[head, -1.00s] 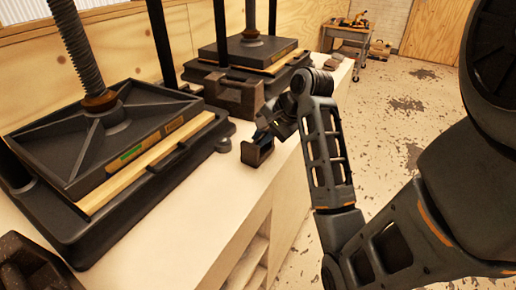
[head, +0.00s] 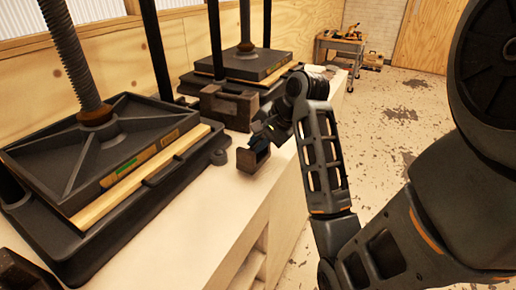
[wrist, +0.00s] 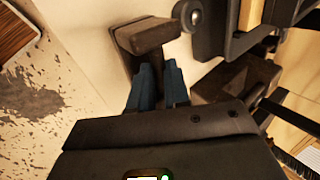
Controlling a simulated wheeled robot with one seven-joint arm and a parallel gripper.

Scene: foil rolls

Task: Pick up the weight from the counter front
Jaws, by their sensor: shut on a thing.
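The weight (head: 253,156) is a small dark brown block with a handle, at the front part of the pale counter in the head view. My gripper (head: 266,134) reaches it from behind and the right. In the wrist view, the weight (wrist: 147,36) is just beyond the blue fingertips of my gripper (wrist: 158,80), which are shut on its handle. The fingers partly hide the handle. I cannot tell for sure whether the weight's underside touches the counter.
A large black press (head: 95,150) with a wooden board fills the left of the counter (head: 205,215). A second press (head: 247,62) stands farther back. A larger dark handled block (head: 228,107) sits close behind my gripper. Open floor (head: 395,125) lies to the right.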

